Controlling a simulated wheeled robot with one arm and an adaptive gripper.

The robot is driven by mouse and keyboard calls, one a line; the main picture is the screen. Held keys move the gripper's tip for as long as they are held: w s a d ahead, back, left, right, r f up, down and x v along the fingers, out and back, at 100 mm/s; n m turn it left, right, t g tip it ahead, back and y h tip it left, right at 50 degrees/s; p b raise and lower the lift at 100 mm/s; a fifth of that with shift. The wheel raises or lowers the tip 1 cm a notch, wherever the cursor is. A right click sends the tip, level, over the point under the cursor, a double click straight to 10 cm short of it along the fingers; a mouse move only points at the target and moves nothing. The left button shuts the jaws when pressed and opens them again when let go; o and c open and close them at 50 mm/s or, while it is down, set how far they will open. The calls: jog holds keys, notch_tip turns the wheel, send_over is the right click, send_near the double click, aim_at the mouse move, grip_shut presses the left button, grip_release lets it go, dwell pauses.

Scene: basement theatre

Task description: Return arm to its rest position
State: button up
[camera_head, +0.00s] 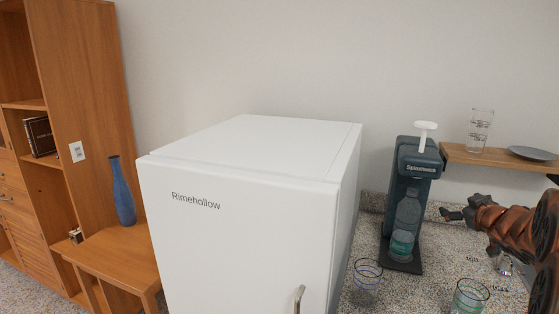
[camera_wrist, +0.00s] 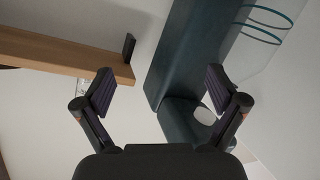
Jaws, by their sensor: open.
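My arm (camera_head: 530,235) reaches in from the right edge of the head view over the speckled counter. My gripper (camera_head: 450,214) is at its left end, just right of the dark teal Splashwick drink machine (camera_head: 415,160). In the wrist view my gripper (camera_wrist: 160,88) has its two fingers spread wide, with nothing between them. The machine (camera_wrist: 190,60) also fills the middle of that view beyond the fingers. Whether a finger touches it, I cannot tell.
A clear bottle (camera_head: 405,225) stands in the machine. Glasses (camera_head: 367,275) (camera_head: 470,298) stand on the counter in front. A wooden shelf (camera_head: 465,157) holds stacked glasses (camera_head: 479,130) and a grey plate (camera_head: 532,153). A white Rimehollow fridge (camera_head: 240,240) stands left; a blue vase (camera_head: 122,192) is farther left.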

jog(key=s+a+f+m+g+y, duration=0.1)
jog(key=s+a+f+g, duration=0.3)
jog(key=s+a, duration=0.7)
jog(key=s+a+f+m+g, duration=0.1)
jog(key=s+a+f+g, duration=0.4)
jog(key=s+a, duration=0.6)
jog(key=s+a+f+g+y, duration=0.1)
jog(key=s+a+f+g, duration=0.3)
jog(key=s, duration=1.9)
jog(key=a+g, duration=0.3)
jog(key=a, duration=0.5)
jog(key=shift+f+m+y, duration=0.15)
jog(key=shift+m+y, duration=0.15)
jog(key=shift+m, duration=0.1)
